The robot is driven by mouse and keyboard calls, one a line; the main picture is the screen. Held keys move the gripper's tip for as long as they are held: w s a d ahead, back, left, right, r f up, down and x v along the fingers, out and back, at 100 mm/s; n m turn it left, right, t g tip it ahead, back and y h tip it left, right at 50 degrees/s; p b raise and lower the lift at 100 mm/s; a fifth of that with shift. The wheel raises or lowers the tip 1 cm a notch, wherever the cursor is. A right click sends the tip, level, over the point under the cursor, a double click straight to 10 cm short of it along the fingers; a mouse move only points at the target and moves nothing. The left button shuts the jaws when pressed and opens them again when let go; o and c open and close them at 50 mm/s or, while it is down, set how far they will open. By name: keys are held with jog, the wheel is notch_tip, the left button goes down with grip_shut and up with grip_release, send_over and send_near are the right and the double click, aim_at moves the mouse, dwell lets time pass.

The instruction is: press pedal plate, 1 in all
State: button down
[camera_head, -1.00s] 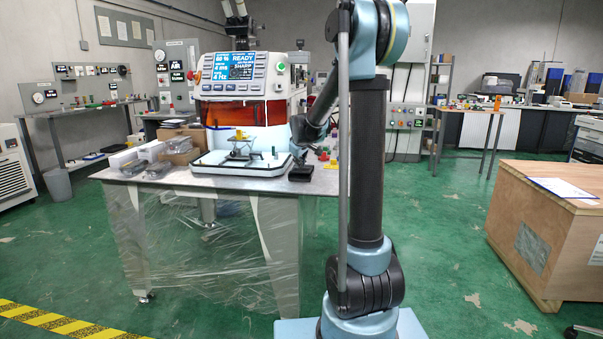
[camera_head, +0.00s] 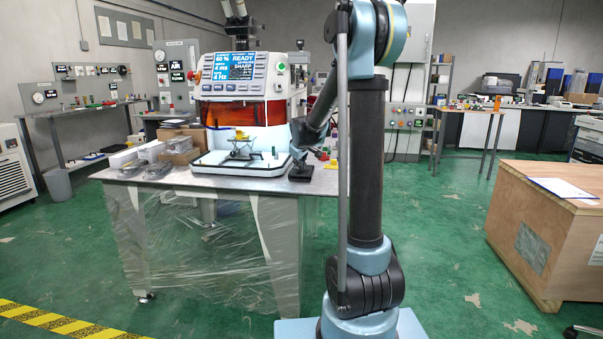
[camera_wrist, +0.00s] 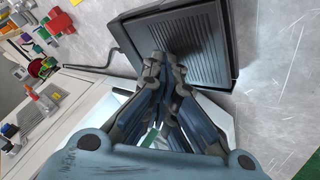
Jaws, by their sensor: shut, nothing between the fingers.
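The pedal plate (camera_wrist: 190,40) is a dark, ridged plate in a black frame, lying on the grey metal table top. In the head view, the pedal (camera_head: 300,178) is a small black block at the table's right side, partly hidden by my gripper. My gripper (camera_wrist: 163,62) is shut and empty, its fingertips over the near part of the ridged plate. In the head view, my gripper (camera_head: 301,165) points down at the pedal. I cannot tell for sure whether the fingertips touch it.
The machine (camera_head: 242,90) with a lit READY screen stands left of the pedal, with a white tray base (camera_head: 210,168) in front. A black cable (camera_wrist: 95,69) runs from the pedal. Clear bags (camera_head: 150,152) and a cardboard box lie on the table's left.

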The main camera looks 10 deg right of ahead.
dwell(0.4)
jog(key=shift+w+r, duration=0.15)
jog(key=shift+r, duration=0.85)
jog(key=shift+w+d+r, duration=0.1)
jog(key=shift+w+r, duration=0.05)
jog(key=shift+r, duration=1.1)
jog(key=shift+w+r, duration=0.1)
jog(key=shift+r, duration=1.15)
jog(key=s+d+f+m+g, duration=0.1)
jog(key=s+d+f+m, duration=0.15)
jog(key=s, duration=1.15)
jog(key=s+d+f+m+g, duration=0.2)
jog(key=s+d, duration=0.1)
jog(key=s, duration=1)
jog(key=s+d+f+m+g, duration=0.1)
jog(key=s+f, duration=0.5)
jog(key=s, duration=0.6)
jog(key=s+f+m+g, duration=0.1)
jog(key=s+f+m, duration=0.1)
jog(key=s+f, duration=0.5)
jog(key=s, duration=0.4)
jog(key=shift+s+d+g, duration=0.35)
jog(key=shift+s+g, duration=0.05)
